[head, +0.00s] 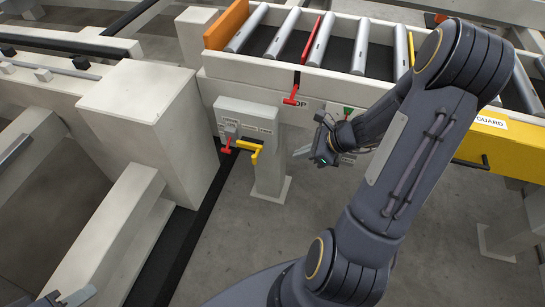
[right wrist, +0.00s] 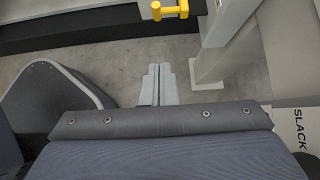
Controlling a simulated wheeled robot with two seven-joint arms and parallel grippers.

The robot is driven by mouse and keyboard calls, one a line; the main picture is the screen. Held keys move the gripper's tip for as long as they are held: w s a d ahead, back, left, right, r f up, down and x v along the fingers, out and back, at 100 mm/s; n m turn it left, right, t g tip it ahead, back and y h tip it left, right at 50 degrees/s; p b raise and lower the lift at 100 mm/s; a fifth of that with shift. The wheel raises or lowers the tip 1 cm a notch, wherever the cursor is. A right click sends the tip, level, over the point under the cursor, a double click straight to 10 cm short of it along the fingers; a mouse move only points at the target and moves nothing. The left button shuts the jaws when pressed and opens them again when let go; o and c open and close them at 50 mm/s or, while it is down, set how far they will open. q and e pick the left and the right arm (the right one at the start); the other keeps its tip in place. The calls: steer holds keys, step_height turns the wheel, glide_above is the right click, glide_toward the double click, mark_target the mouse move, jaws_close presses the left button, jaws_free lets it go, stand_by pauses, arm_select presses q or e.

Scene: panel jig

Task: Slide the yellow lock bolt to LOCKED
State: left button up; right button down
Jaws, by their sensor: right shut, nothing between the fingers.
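The yellow lock bolt (head: 247,146) sits on the front of a grey plate (head: 262,114) on a post below the conveyor. Its handle end bends down at the right. The plate's small labels are too small to read. In the right wrist view, part of the bolt (right wrist: 170,10) shows at the top edge, beyond my fingertips. My right gripper (head: 323,158) is to the right of the bolt, apart from it. In the right wrist view, its fingers (right wrist: 158,72) are together and empty. What looks like my left gripper (head: 76,298) is cut off at the bottom left.
A red lever (head: 227,146) hangs just left of the bolt. A red handle (head: 292,98) hangs from the conveyor edge above. A beige block (head: 150,125) stands to the left. A yellow guard panel (head: 480,138) is at the right. Open floor lies below the bolt.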

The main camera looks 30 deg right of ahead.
steer(key=w+a+r+b+x, duration=0.1)
steer(key=b+x, duration=0.3)
steer(key=x, duration=0.8)
steer(key=shift+w+a+r, duration=0.3)
steer(key=shift+w+a, duration=0.05)
steer(key=shift+w, duration=0.15)
steer(key=w+a, duration=0.3)
steer(key=w, duration=0.1)
steer(key=shift+w+a, duration=0.15)
steer(key=shift+a, duration=0.25)
